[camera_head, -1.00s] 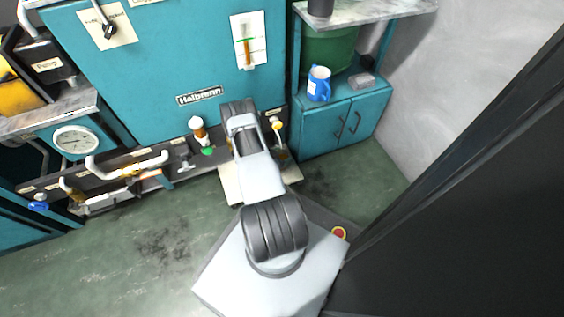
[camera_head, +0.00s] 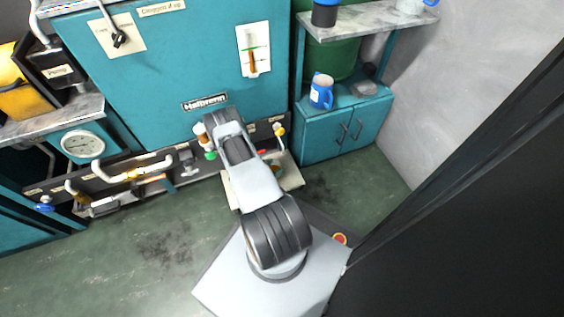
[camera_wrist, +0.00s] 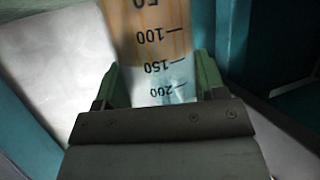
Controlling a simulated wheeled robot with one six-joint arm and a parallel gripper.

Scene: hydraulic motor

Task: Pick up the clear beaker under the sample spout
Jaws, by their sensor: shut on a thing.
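The clear beaker (camera_wrist: 155,45) fills the upper middle of the wrist view. It has printed marks from 50 to 200, and amber liquid shows behind them. My gripper (camera_wrist: 158,68) has a green finger on each side of the beaker near its 150 and 200 marks and is shut on it. In the head view my arm covers the gripper, and I cannot make out the beaker there. I cannot tell whether its base touches the surface below.
A pale tray (camera_head: 292,178) juts out low at the teal cabinet (camera_head: 170,70), partly behind my arm. Valves line the dark rail (camera_head: 130,175) to the left. A blue and white mug (camera_head: 321,92) stands on the low cupboard (camera_head: 345,130). The green floor (camera_head: 150,245) is clear in front.

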